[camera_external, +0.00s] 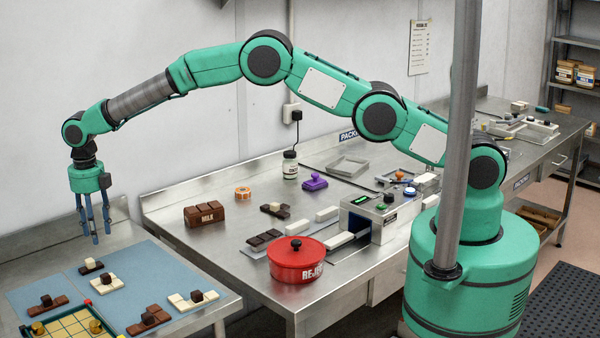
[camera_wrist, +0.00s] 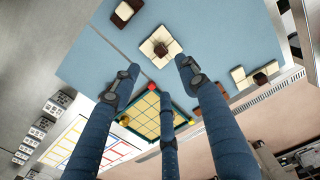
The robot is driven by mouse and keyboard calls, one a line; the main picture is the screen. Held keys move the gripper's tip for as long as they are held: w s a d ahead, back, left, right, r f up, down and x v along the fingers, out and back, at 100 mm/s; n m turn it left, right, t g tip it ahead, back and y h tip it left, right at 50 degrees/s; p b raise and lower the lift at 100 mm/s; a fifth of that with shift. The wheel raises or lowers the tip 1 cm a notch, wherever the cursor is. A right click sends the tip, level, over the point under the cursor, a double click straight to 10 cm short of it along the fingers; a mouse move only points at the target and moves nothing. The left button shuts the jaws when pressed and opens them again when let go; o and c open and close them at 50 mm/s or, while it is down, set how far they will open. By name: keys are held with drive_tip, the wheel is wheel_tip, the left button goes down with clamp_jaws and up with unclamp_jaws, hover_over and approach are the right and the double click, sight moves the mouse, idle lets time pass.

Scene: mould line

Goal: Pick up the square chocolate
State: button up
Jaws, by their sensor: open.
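The square chocolate looks to be a white block with a dark cube on top (camera_wrist: 150,48); it lies flat on the blue mat (camera_wrist: 100,62) in the wrist view. It seems to be the white piece with a dark cube in the external view (camera_external: 103,286). My gripper (camera_external: 95,236) hangs above the mat with its blue fingers pointing down, open and empty. In the wrist view its spread fingers (camera_wrist: 158,84) show just below the square chocolate, apart from it.
Other chocolates with cubes lie around it: a dark one (camera_external: 91,268), a white one (camera_external: 193,302) and brown ones (camera_external: 150,322). A yellow gridded board with a green frame (camera_external: 68,328) is at the mat's near edge. A red lidded pot (camera_external: 296,266) stands on the steel table.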

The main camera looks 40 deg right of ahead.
drive_tip(key=shift+f, duration=0.1)
hover_over(105, 274)
drive_tip(key=shift+w+f+p, duration=0.1)
drive_tip(key=shift+f+p, duration=0.2)
drive_tip(key=shift+f, duration=3.85)
drive_tip(key=shift+f+p, duration=0.45)
drive_tip(key=shift+f, duration=2.2)
clamp_jaws()
